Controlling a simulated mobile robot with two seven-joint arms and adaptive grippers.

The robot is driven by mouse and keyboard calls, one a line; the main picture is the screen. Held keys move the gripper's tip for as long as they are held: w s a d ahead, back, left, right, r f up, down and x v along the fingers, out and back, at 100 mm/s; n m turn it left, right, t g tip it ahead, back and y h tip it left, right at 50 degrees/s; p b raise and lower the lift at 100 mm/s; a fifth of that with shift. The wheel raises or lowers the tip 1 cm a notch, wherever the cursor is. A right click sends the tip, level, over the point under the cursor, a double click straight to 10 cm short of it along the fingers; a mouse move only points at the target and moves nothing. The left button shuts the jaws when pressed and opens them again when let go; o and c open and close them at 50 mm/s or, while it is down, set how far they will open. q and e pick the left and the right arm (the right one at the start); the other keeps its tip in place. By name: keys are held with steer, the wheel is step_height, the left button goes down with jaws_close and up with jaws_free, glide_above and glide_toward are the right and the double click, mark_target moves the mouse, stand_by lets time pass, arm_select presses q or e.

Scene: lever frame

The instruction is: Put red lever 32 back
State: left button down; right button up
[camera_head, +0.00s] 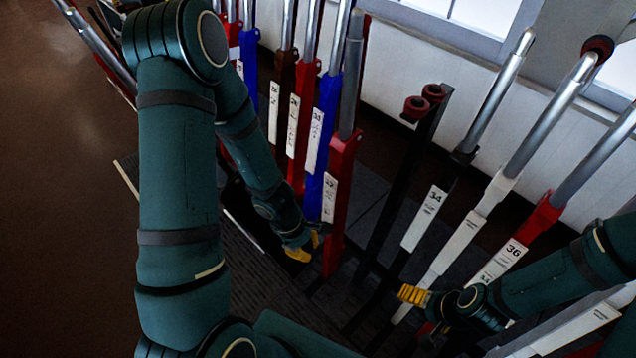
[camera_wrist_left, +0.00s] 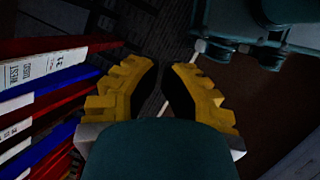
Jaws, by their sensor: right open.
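The red lever (camera_head: 341,165) with a grey handle stands beside a blue lever. Its white label is small, and its number looks like 32. Its foot is partly hidden near my left gripper (camera_head: 300,248), which is low and just left of it. In the left wrist view my left gripper (camera_wrist_left: 163,75) has its yellow fingers apart with nothing between them. A red lever with a white label, seemingly the same one, shows at that view's upper left (camera_wrist_left: 40,46), beside the fingers and apart from them. My right gripper (camera_head: 413,295) is open and empty, low in front of the right-hand levers.
Blue (camera_head: 326,125), red and brown levers stand close together to the left. To the right are a black double post (camera_head: 412,150), lever 34 (camera_head: 452,185), a white lever (camera_head: 478,215) and red lever 36 (camera_head: 540,217). Open brown floor (camera_head: 60,200) lies left.

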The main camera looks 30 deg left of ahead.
arm_select(q)
steer(key=w+a+r+n+t+b, duration=0.1)
steer(key=w+a+r+n+t, duration=0.25)
steer(key=w+a+n, duration=0.3)
steer(key=w+a+r+n+t+b, duration=0.1)
steer(key=w+a+r+n+t, duration=0.1)
steer(key=w+a+n+t, duration=0.45)
steer(key=w+d+f+n+g+b, duration=0.1)
steer(key=w+d+f+g+b, duration=0.1)
steer(key=w+d+f, duration=0.3)
steer(key=shift+w+d+f+y, duration=0.4)
steer(key=shift+w+f, duration=0.8)
steer(key=shift+w, duration=0.6)
steer(key=shift+w, duration=0.1)
